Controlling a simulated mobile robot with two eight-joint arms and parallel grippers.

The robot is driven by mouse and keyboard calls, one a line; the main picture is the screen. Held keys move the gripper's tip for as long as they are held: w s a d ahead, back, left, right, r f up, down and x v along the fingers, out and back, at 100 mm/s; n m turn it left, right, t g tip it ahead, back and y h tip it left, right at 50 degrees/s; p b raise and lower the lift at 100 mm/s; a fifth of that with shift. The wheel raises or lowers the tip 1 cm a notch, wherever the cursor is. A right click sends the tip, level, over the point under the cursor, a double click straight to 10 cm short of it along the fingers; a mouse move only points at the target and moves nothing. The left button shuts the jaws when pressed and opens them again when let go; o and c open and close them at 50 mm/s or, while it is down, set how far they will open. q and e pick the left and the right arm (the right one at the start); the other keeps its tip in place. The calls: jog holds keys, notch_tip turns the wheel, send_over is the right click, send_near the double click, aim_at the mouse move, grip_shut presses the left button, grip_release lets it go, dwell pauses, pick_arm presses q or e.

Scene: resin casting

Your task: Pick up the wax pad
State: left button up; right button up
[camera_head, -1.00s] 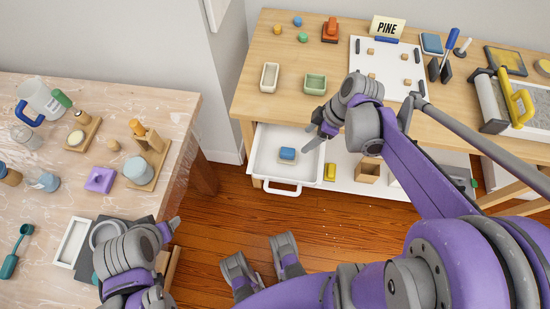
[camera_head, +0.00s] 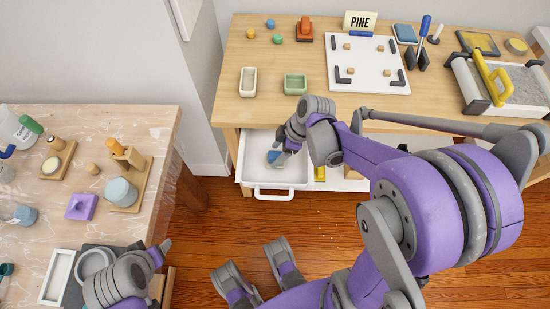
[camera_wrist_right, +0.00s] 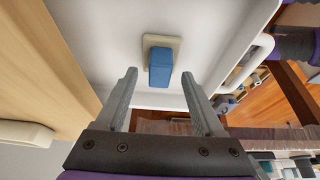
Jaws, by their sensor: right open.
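The wax pad, a blue block on a beige base (camera_wrist_right: 160,66), lies in the open white drawer (camera_head: 245,172) below the far table. In the head view the pad (camera_head: 273,157) is partly hidden by my right gripper (camera_head: 279,152). In the right wrist view my right gripper (camera_wrist_right: 159,90) is open and empty. Its two fingers point toward the pad, one to each side of it in the picture, with the pad just beyond the tips. No contact shows. My left gripper (camera_head: 163,262) is over the near edge of the marble-topped table; its jaw state is unclear.
The wooden tabletop (camera_head: 260,108) overhangs the back of the drawer. The drawer's front wall and handle (camera_head: 273,194) face me. A yellow item (camera_head: 319,173) is on the shelf right of the drawer.

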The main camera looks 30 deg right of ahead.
aim_at(275, 155)
jog(key=shift+x, duration=1)
jog(key=shift+d, duration=0.1)
grip_shut()
jog(key=shift+r, duration=0.1)
notch_tip(275, 155, up, 10)
jog(key=p, duration=0.2)
jog(key=shift+p, duration=0.3)
jog(key=c, duration=0.8)
grip_release()
grip_shut()
